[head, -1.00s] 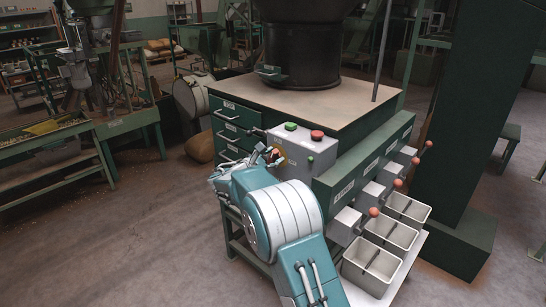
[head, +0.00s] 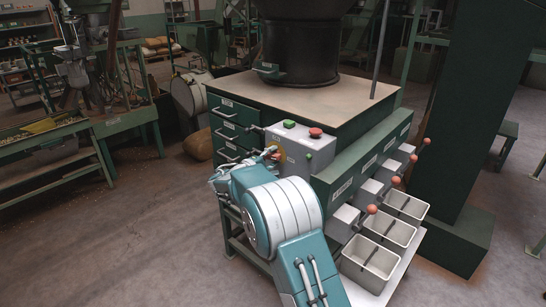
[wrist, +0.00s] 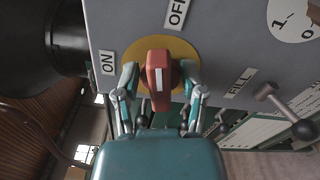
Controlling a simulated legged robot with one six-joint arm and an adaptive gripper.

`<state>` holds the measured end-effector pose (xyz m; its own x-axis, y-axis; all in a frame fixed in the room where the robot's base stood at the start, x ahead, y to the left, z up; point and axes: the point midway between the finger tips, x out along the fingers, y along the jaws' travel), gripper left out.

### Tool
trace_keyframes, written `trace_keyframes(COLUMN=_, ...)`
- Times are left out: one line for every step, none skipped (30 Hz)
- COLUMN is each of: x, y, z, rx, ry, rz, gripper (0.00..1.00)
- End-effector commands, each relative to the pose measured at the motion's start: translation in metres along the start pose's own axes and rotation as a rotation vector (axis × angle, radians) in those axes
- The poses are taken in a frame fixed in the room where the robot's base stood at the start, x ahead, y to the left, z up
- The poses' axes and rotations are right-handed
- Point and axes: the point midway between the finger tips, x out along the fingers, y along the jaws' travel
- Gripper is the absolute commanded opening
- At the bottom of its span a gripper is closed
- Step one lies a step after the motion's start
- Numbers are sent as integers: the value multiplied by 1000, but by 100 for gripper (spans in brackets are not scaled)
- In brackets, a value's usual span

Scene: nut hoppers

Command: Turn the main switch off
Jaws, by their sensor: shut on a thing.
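The main switch (wrist: 158,72) is a red handle with a white line, on a round yellow plate (wrist: 186,52). It sits on the face of a grey control box (head: 297,150). In the wrist view the handle stands upright, roughly towards the OFF label (wrist: 177,12) above it; the ON label (wrist: 107,63) is at its left. My gripper (wrist: 160,85) has one finger on each side of the handle and is shut on it. In the head view my gripper (head: 268,156) is at the box's left part, and my wrist hides much of the switch.
Green (head: 289,124) and red (head: 315,132) buttons are on top of the control box. A lever with a dark knob (wrist: 303,129) is near the FILL label (wrist: 239,82). Ball-ended levers (head: 371,209) and grey bins (head: 369,264) stand at the right. Open floor lies left.

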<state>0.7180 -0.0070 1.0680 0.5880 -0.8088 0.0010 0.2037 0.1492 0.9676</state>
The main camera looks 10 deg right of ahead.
Motion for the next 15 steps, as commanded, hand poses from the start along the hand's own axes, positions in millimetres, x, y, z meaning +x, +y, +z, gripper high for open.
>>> trace_keyframes(x=-2, y=-4, z=-1, rx=29, ry=2, rz=-5, gripper=6)
trace_keyframes(x=-2, y=-5, z=-1, rx=51, ry=2, rz=-5, gripper=6)
trace_keyframes(x=-2, y=-5, z=-1, rx=78, ry=1, rz=-5, gripper=6)
trace_keyframes(x=-2, y=-6, z=-1, rx=97, ry=1, rz=-6, gripper=6)
trace_keyframes(x=-1, y=-6, z=-1, rx=115, ry=1, rz=-6, gripper=6)
trace_keyframes(x=-1, y=-6, z=-1, rx=138, ry=1, rz=-6, gripper=6)
trace_keyframes(x=-1, y=-7, z=-2, rx=153, ry=1, rz=-6, gripper=6)
trace_keyframes(x=-1, y=-7, z=-2, rx=168, ry=1, rz=-6, gripper=6)
trace_keyframes(x=-1, y=-7, z=-2, rx=185, ry=1, rz=-6, gripper=6)
trace_keyframes(x=-1, y=-8, z=-2, rx=197, ry=1, rz=-7, gripper=6)
trace_keyframes(x=-1, y=-8, z=-2, rx=207, ry=1, rz=-7, gripper=6)
trace_keyframes(x=-1, y=-8, z=-2, rx=220, ry=1, rz=-7, gripper=6)
trace_keyframes(x=-1, y=-8, z=-2, rx=228, ry=1, rz=-7, gripper=6)
trace_keyframes(x=-1, y=-8, z=-2, rx=235, ry=1, rz=-7, gripper=6)
trace_keyframes(x=-1, y=-9, z=-2, rx=243, ry=1, rz=-7, gripper=5)
